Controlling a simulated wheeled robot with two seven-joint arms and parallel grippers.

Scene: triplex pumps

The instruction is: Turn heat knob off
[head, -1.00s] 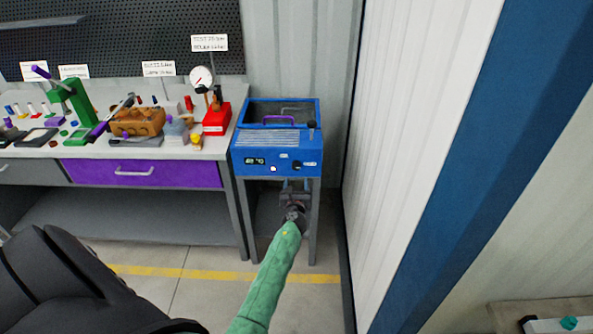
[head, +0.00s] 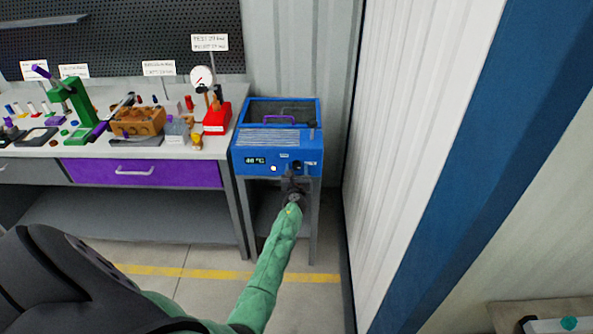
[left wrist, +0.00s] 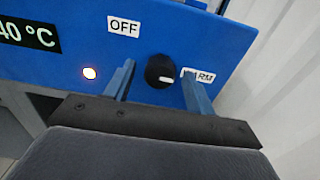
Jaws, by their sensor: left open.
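The blue heater box (head: 250,137) stands on a grey stand beside the bench. Its black heat knob (left wrist: 160,71) is on the front panel, with its white mark pointing right toward the WARM label (left wrist: 198,77). The OFF label (left wrist: 124,26) is up and left of the knob. The knob also shows small in the head view (head: 297,165). My left gripper (left wrist: 160,84) is open, with one finger on each side of the knob; I cannot tell whether they touch it. In the head view my left gripper (head: 293,183) is just below the panel front. My right gripper is not in view.
A lit indicator (left wrist: 90,73) and a 40 °C display (left wrist: 28,34) are left of the knob. The bench with a purple drawer (head: 140,173) and several parts and tools is to the left. A white corrugated wall (head: 420,130) stands close on the right.

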